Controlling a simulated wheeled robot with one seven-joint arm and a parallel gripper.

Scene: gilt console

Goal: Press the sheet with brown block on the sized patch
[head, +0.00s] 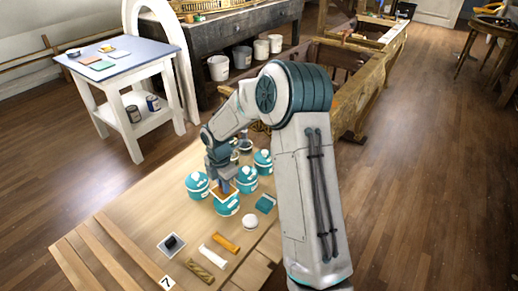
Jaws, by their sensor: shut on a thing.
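My gripper (221,183) points down over the table, above a teal pot with a white lid. It is shut on an orange-brown piece (225,193), which looks like the brown block. The piece is small and partly hidden by the fingers. I cannot tell whether it touches the pot below. I cannot make out for certain which thing is the sheet or the sized patch. A pale square plate (165,249) with a small dark block (171,242) on it lies at the front left.
Teal pots (197,184) crowd around my gripper on the wooden table (140,225). In front lie an orange bar (226,242), a white bar (212,256), a gold bar (200,271), a white round thing (250,221) and a teal square (266,204).

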